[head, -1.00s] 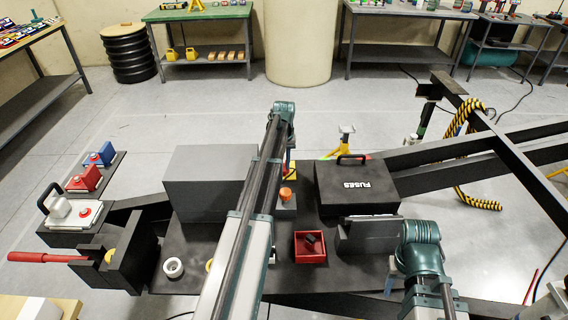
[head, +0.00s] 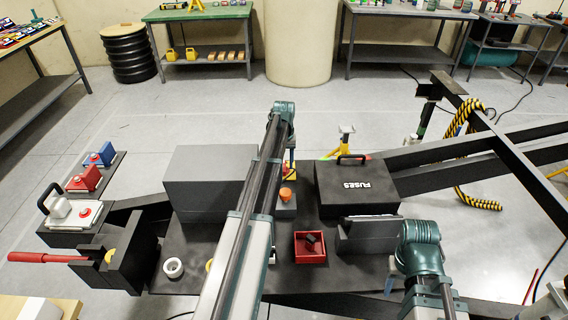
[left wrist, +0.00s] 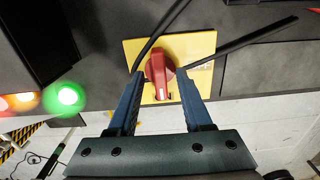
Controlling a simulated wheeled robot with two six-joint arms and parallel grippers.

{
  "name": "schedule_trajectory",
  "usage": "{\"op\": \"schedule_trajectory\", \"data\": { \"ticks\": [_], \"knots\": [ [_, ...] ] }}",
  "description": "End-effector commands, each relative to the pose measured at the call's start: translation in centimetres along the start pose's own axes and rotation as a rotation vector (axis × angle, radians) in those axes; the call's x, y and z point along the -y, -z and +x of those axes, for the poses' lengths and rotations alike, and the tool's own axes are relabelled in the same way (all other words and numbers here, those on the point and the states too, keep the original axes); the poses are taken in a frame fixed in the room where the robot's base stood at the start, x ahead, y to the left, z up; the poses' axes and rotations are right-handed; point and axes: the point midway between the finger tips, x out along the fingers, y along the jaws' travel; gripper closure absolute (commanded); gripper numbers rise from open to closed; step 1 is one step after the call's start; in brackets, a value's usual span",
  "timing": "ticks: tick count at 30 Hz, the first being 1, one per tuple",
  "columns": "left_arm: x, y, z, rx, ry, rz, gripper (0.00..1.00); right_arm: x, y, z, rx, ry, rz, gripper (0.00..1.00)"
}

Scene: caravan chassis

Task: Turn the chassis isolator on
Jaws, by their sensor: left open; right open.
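The chassis isolator is a red rotary knob (left wrist: 160,68) on a yellow square plate (left wrist: 203,48), seen close in the left wrist view. In the head view a bit of red and yellow (head: 289,170) shows beside my left arm, mostly hidden. My left gripper (left wrist: 162,76) is open, with one blue finger on each side of the knob; I cannot tell whether they touch it. In the head view its fingers (head: 291,154) are partly hidden by the arm. My right gripper (head: 390,284) is low at the right; only part of a blue finger shows.
A lit green lamp (left wrist: 68,97) and an orange lamp (left wrist: 25,102) are left of the plate. Thin dark strips cross near the knob. A grey box (head: 208,180), a black FUSES box (head: 355,188) and a red tray (head: 310,259) stand on the chassis. A red-handled lever (head: 45,257) is at left.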

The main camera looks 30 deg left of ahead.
Motion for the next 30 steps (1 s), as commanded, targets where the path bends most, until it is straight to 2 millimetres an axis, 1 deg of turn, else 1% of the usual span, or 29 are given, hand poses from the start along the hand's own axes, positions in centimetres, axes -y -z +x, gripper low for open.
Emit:
{"op": "schedule_trajectory", "data": {
  "ticks": [5, 8, 14, 27, 30],
  "knots": [
    [0.0, 0.0, -1.1, 0.0, 0.0, 0.0, 0.5, -0.1, -0.1, -1.1, 0.0, 0.0, 0.0, 0.5],
    [0.0, 0.0, -2.1, 0.0, 0.0, 0.0, 0.5, -0.2, -0.1, -2.1, 0.0, 0.0, 0.0, 0.5],
    [0.0, 0.0, -4.9, 0.0, 0.0, 0.0, 0.5, -0.5, -0.3, -4.9, 0.0, 0.0, 0.0, 0.5],
    [0.0, 0.0, -11.8, 0.0, 0.0, 0.0, 0.5, -1.1, -0.7, -11.7, 0.0, 0.0, 0.0, 0.5],
    [0.0, 0.0, -13.0, 0.0, 0.0, 0.0, 0.5, -1.2, -0.8, -12.9, 0.0, 0.0, 0.0, 0.5]
  ]
}}
